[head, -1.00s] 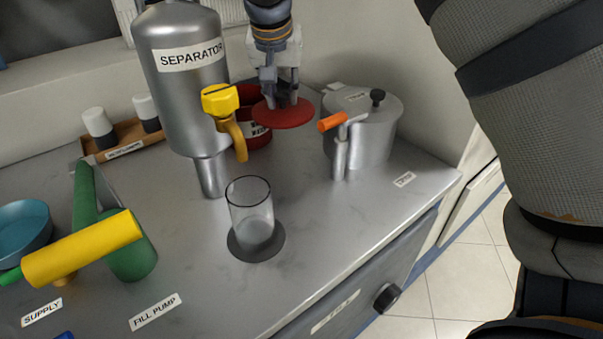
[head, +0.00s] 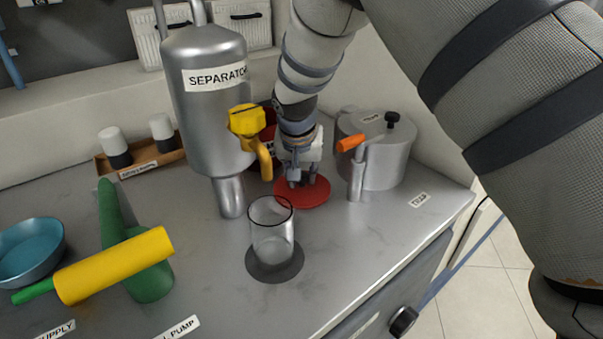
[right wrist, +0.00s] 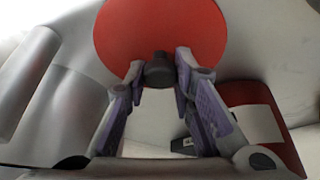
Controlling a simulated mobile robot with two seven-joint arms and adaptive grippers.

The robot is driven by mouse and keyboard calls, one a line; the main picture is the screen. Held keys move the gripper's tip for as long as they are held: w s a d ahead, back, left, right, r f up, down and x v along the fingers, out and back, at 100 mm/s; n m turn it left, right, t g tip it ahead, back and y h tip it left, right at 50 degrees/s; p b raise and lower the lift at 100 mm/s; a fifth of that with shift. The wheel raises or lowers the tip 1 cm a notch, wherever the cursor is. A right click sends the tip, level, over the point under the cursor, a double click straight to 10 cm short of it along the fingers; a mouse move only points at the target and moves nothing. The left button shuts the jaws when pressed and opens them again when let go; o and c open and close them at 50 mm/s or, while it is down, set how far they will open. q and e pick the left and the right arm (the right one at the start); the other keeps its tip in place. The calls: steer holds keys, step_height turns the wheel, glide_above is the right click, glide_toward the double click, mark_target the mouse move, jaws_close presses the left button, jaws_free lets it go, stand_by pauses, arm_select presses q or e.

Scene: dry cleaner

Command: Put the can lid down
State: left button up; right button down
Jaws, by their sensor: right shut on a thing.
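The can lid (head: 312,194) is a round red disc. In the head view it is at or just above the grey counter, between the separator and the trap; I cannot tell whether it touches the counter. My right gripper (head: 301,178) is above it and shut on its dark knob. In the right wrist view the lid (right wrist: 160,35) fills the top, with its knob (right wrist: 160,70) between the fingertips (right wrist: 161,78). The red can (head: 268,132) is behind the yellow valve, mostly hidden by the valve and my arm; it also shows in the right wrist view (right wrist: 270,105). My left gripper is not in view.
The silver separator (head: 205,115) with its yellow valve (head: 245,120) stands left of the lid. The trap pot (head: 385,160) with an orange handle (head: 350,142) is close on the right. A glass (head: 271,232) stands in front. Bare counter (head: 350,235) lies to the front right.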

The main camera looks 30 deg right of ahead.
steer(key=c, duration=1.4)
jaws_free()
steer(key=shift+o, duration=0.2)
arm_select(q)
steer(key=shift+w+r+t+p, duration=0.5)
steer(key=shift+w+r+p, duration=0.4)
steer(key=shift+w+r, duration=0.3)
arm_select(e)
steer(key=v, duration=1.2)
steer(key=shift+r, duration=0.1)
